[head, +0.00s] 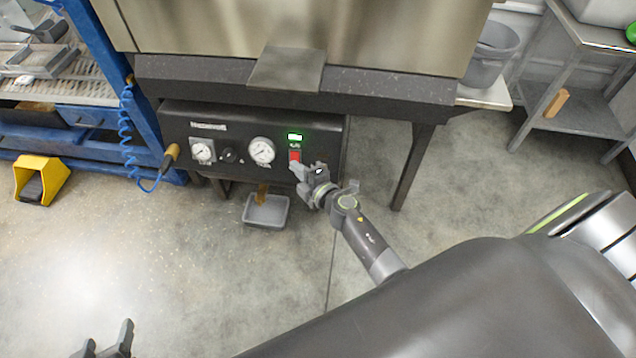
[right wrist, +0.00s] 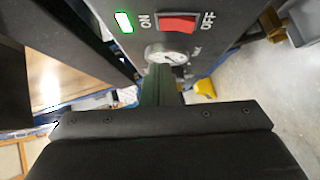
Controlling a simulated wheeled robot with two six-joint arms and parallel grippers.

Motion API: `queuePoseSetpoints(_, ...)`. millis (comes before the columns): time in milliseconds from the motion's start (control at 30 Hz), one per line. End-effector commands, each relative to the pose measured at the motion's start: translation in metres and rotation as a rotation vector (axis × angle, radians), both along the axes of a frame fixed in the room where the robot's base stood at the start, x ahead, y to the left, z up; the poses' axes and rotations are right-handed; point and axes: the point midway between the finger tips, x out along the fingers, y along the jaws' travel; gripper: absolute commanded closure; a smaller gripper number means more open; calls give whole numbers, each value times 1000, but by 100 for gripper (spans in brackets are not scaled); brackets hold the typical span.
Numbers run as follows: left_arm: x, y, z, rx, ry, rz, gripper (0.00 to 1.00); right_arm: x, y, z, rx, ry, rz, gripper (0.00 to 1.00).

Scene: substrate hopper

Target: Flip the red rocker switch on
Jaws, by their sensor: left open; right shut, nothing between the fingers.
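The red rocker switch (head: 295,157) is on the dark control panel under the hopper, below a lit green indicator (head: 295,137). In the right wrist view the red rocker (right wrist: 177,24) sits between the ON and OFF labels, near the glowing green indicator (right wrist: 124,22). I cannot tell which side of the rocker is pressed in. My right gripper (head: 300,171) is shut and empty, just below the rocker in the head view; contact cannot be made out. Its fingers also show in the right wrist view (right wrist: 161,82). My left gripper (head: 107,343) is open and empty, low at the left, far from the panel.
The panel (head: 340,135) also bears a large gauge (head: 262,151), a small gauge (head: 202,151) and a black knob (head: 228,155). A grey tray (head: 266,211) is below it. A yellow pedal (head: 42,180) stands at left. A table leg (head: 413,168) stands right of the panel.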

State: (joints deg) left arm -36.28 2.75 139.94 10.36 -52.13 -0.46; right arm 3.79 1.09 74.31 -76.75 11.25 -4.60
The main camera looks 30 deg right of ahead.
Motion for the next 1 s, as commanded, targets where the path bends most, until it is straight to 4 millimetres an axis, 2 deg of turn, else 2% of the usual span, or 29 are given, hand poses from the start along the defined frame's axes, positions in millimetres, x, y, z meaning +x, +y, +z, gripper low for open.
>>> queuePoseSetpoints(300, -50, -14, -36, -73, 313, -33, 42, -20, -5, 8, 0, 1, -1, 100)
queuePoseSetpoints(533, -92, -24, -56, -123, 539, -61, 42, -38, -10, 14, -1, 0, -1, 100)
queuePoseSetpoints(700, -92, -18, -68, -107, 581, -41, 42, -68, -17, 24, -2, 2, -1, 100)
queuePoseSetpoints(833, -92, -16, -74, -101, 598, -35, 42, -78, -20, 27, -1, 0, -1, 100)
queuePoseSetpoints(1000, -93, -16, -76, -99, 604, -32, 42, -83, -20, 28, 0, -1, 0, 100)
